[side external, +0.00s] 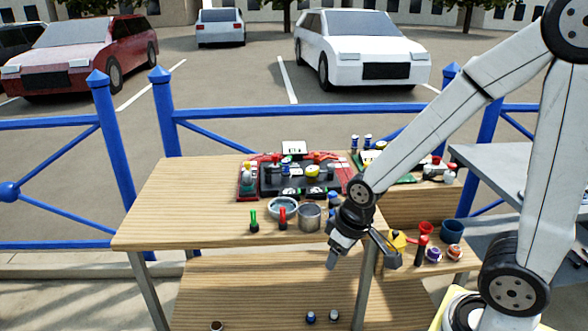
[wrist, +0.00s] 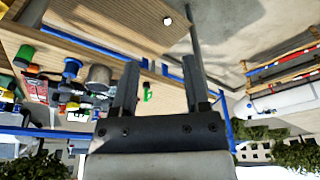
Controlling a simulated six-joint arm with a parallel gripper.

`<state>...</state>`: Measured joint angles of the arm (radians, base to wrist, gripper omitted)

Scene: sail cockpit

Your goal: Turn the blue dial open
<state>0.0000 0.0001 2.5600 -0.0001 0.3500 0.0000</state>
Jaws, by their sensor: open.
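A small blue knob (side external: 333,199), which looks like the dial, stands on the wooden table beside a grey metal cylinder, partly hidden by my wrist. A blue knob also shows in the wrist view (wrist: 72,67), left of the fingers and next to the grey cylinder (wrist: 98,77); it seems to be the same one. How far it is turned cannot be told. My gripper (side external: 361,256) hangs at the table's right front edge, apart from the knob. Its two fingers (wrist: 160,68) are spread with nothing held between them.
A red and black panel (side external: 247,190) with several small parts is at the table's back. A green handle (side external: 254,221), a red handle (side external: 282,216) and a round dish (side external: 284,203) stand in front. The table's left is clear.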

